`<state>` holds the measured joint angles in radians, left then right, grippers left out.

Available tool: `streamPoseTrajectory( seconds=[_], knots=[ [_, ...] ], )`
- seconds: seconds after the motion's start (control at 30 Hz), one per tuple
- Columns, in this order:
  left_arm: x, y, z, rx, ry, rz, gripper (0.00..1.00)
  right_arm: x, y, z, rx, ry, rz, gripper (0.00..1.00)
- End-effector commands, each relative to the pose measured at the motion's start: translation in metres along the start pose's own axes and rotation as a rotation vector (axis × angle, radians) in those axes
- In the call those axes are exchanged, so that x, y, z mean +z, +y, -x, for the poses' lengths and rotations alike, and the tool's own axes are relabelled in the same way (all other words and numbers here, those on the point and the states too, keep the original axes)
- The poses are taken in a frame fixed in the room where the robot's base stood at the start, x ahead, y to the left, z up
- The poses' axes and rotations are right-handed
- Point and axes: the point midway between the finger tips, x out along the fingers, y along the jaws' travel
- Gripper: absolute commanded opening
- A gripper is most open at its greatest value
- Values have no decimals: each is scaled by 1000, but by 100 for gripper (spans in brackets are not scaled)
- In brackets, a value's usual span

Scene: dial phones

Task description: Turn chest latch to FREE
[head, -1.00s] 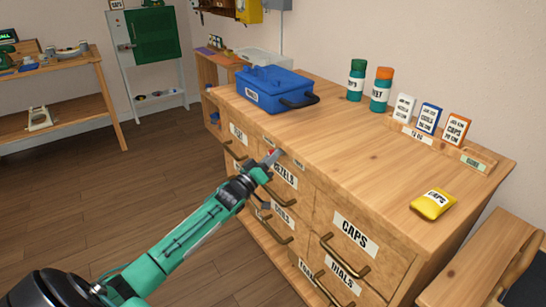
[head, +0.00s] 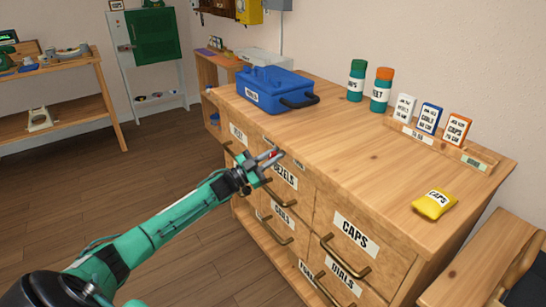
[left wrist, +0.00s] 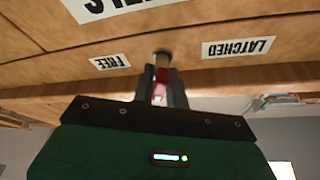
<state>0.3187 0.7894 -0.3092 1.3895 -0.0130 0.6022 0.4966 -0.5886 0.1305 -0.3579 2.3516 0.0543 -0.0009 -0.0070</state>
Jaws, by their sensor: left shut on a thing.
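The chest latch (left wrist: 162,76) is a small red lever with a round metal end. In the left wrist view it shows between the upside-down FREE label (left wrist: 109,62) and LATCHED label (left wrist: 238,47), on the chest's wooden front. My left gripper (left wrist: 162,90) is shut on the lever, a finger on each side. In the head view my left gripper (head: 270,161) is at the top of the chest front, above the BEZELS drawer (head: 285,174), and a bit of red shows at its tips. The fingers hide part of the lever. My right gripper is in neither view.
The wooden chest (head: 365,140) carries a blue toolbox (head: 272,90), two green bottles, several small boxes and a yellow CAPS packet (head: 434,204). Brass drawer handles (head: 345,247) stick out from its front. The floor (head: 110,200) at the left is open.

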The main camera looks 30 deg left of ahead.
Motion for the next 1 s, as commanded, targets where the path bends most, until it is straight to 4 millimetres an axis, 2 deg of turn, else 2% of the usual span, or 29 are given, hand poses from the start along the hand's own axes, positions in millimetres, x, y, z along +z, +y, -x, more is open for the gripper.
streamPoseTrajectory(
  seconds=[0.2,0.5,1.0],
  knots=[
    [0,0,0,69,-1,-164,0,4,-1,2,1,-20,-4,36],
    [0,0,0,131,-1,-315,0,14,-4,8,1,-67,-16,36],
    [1,1,0,156,-1,-374,0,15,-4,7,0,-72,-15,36]
  ],
)
